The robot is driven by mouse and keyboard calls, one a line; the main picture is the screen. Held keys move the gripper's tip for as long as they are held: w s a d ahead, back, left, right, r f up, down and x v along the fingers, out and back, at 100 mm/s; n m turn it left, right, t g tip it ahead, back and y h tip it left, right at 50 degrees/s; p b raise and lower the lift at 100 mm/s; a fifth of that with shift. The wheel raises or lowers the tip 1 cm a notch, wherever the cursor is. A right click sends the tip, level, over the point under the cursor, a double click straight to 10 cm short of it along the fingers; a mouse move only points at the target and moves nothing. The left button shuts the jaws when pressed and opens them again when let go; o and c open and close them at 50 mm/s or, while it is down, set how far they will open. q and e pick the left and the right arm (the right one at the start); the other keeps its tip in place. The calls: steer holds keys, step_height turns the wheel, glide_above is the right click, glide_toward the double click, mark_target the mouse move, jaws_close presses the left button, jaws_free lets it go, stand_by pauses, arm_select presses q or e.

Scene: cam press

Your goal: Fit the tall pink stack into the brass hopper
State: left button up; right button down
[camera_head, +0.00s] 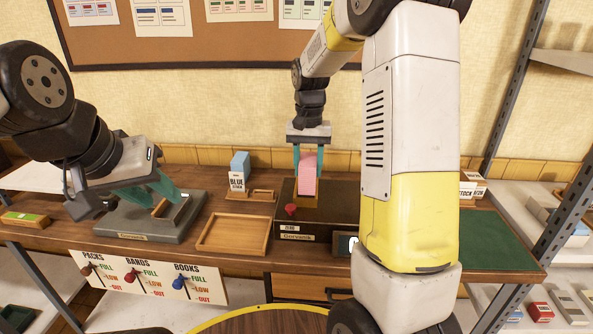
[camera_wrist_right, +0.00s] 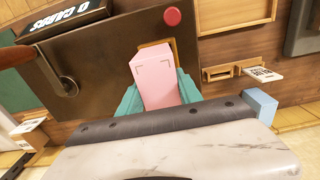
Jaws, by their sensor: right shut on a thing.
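The tall pink stack (camera_head: 308,173) stands upright between the teal fingers of my right gripper (camera_head: 308,160), which is shut on it. In the right wrist view the pink stack (camera_wrist_right: 156,82) is between the finger tips, over the brass hopper (camera_wrist_right: 154,50) on the dark press. The brass hopper (camera_head: 306,201) shows just below the stack in the head view; I cannot tell how far the stack is inside it. My left gripper (camera_head: 165,195) is over a grey block-like stand (camera_head: 130,222) at the left; its fingers look apart, with nothing clearly held.
A lever panel (camera_head: 150,279) hangs at the table's front edge. A green mat (camera_head: 495,240) lies at the right.

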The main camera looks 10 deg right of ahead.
steer(key=shift+w, duration=0.35)
steer(key=shift+w+f, duration=0.1)
steer(key=shift+f, duration=1.7)
steer(key=shift+f, duration=0.1)
steer(key=c, duration=0.8)
jaws_free()
